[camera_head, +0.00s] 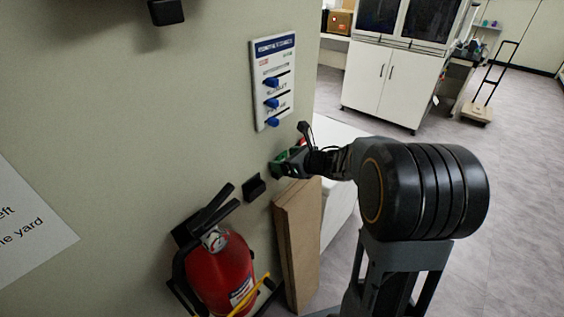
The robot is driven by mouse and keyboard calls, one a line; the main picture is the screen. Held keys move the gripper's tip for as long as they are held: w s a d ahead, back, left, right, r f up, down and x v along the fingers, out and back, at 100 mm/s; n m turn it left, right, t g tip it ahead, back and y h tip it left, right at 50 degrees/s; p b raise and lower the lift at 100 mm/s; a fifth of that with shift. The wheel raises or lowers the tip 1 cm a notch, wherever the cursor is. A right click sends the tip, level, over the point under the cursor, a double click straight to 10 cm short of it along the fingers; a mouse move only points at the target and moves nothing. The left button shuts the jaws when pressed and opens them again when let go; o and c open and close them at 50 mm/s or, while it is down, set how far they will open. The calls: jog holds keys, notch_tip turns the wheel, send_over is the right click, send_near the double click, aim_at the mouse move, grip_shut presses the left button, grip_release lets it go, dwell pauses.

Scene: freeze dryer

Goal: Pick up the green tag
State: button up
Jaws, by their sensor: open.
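A small patch of green (285,156), which looks like the green tag, shows at the wall below the white board. My arm reaches in from the right, and my gripper (281,165) is at the wall right by this green patch. The gripper is open. Its fingers and wrist hide most of the green piece, so I cannot tell whether they touch it. A bit of red (301,142) shows just beside the gripper.
The white board (272,110) with blue clips (272,82) hangs above. A black wall bracket (254,187) sits left of the gripper. Below are a red fire extinguisher (220,272) and a leaning brown panel (297,245). A white cabinet (378,85) stands behind; grey floor lies right.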

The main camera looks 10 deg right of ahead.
aim_at(278, 149)
jog(key=c, duration=1)
jog(key=shift+r, duration=0.65)
notch_tip(278, 149, up, 2)
jog(key=shift+r, duration=0.15)
jog(key=a+r+b+v, duration=0.1)
jog(key=a+r+v, duration=0.15)
jog(key=v, duration=1.35)
notch_tip(278, 149, up, 8)
jog(key=p, duration=0.3)
jog(key=shift+d+f+p, duration=0.2)
jog(key=shift+p, duration=0.1)
